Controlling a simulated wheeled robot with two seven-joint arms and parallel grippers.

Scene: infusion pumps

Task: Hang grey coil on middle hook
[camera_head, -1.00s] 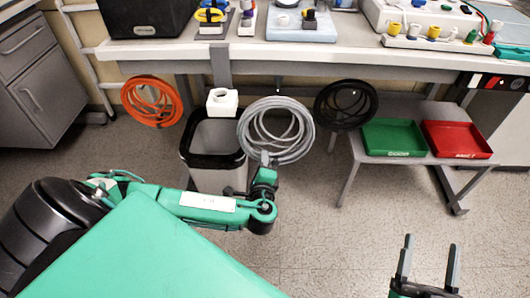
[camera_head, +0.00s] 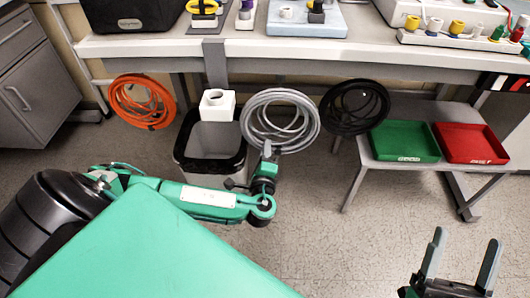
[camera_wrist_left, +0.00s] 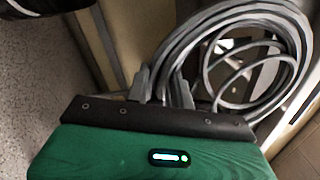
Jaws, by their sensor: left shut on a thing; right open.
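The grey coil (camera_head: 309,124) is upright below the front edge of the table, between the orange coil (camera_head: 125,105) and the black coil (camera_head: 372,113). My left gripper (camera_head: 268,152) is shut on the coil's lower part. In the left wrist view the fingers (camera_wrist_left: 158,85) pinch the grey strands (camera_wrist_left: 205,38), and the loops rise to the upper right. The middle hook cannot be made out; I cannot tell whether the coil's top touches it. My right gripper (camera_head: 462,262) is open and empty at the lower right, above the floor.
A black-rimmed bin (camera_head: 208,165) with a white block (camera_head: 217,104) stands left of the grey coil. A low stand at right bears a green tray (camera_head: 404,157) and a red tray (camera_head: 470,158). Devices line the table (camera_head: 250,48) above. The floor in front is clear.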

